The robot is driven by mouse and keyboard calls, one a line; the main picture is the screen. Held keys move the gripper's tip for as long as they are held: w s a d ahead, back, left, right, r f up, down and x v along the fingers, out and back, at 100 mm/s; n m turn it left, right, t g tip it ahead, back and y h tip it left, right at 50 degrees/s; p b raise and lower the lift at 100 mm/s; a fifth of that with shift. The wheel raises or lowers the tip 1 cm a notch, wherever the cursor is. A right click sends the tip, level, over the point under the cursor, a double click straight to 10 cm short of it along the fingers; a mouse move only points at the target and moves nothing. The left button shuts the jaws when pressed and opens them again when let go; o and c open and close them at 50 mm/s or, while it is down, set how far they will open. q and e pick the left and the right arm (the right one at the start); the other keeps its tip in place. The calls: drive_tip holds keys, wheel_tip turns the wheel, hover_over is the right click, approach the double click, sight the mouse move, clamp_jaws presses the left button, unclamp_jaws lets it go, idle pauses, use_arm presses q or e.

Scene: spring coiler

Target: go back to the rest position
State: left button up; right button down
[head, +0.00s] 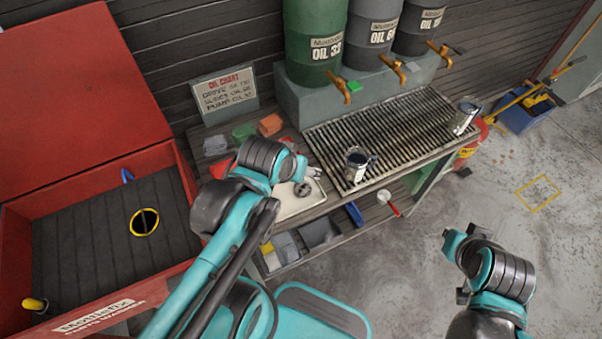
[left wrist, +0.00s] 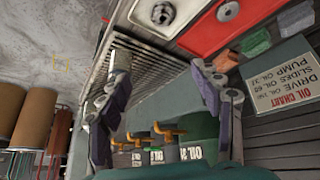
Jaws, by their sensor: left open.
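In the head view my left gripper (head: 309,181) is at the end of the teal arm over the left part of the workbench, partly hidden by its wrist. In the left wrist view its two fingers (left wrist: 163,88) are spread wide with nothing between them. My right arm is at the lower right of the head view, over open floor and clear of the bench. Its dark gripper parts (head: 462,295) show only in small pieces, so I cannot tell their state.
The bench has a slatted grate (head: 400,125) with two metal cans, one near the middle (head: 357,166) and one at right (head: 466,117). Oil drums (head: 314,45) stand behind. A red parts washer (head: 90,215) stands open at left.

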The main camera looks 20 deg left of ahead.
use_arm(q)
drive_tip(key=shift+s+d+f+m+t, duration=0.1)
drive_tip(key=shift+s+d+m+t, duration=0.35)
drive_tip(key=shift+d+m, duration=0.35)
